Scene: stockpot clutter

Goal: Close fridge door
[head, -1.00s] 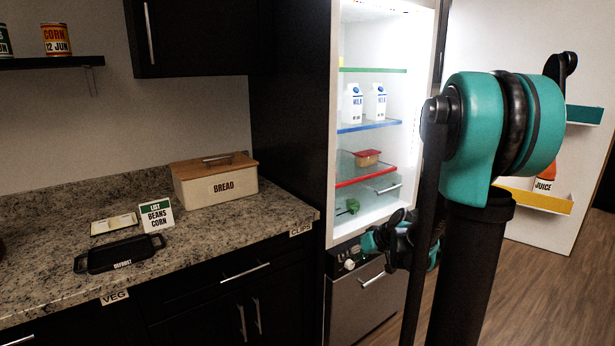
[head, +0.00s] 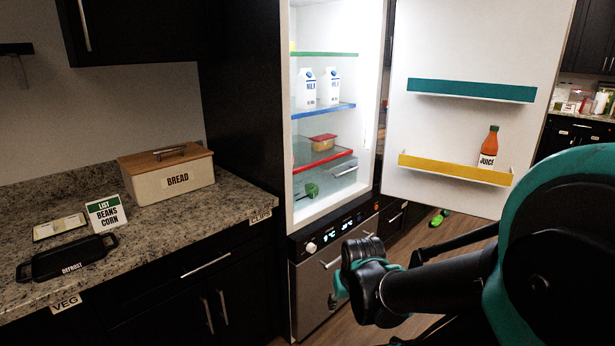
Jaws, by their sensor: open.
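The fridge door (head: 470,130) stands wide open on the right, its inner side facing me. It carries a teal bin (head: 470,90) and a yellow bin (head: 450,171) with a juice bottle (head: 488,148). The lit fridge (head: 285,150) is open at centre, with milk cartons (head: 307,90) and a lidded food box (head: 322,142) on its shelves. My gripper (head: 340,287) is low in front of the fridge's lower panel, left of the door and apart from it. It is open and looks empty; my wrist hides most of it.
A counter (head: 150,228) runs along the left with a bread box (head: 172,185), a list card (head: 106,213) and a black tray (head: 66,258). A small green item (head: 439,217) lies on the floor below the door. My arm covers the lower right.

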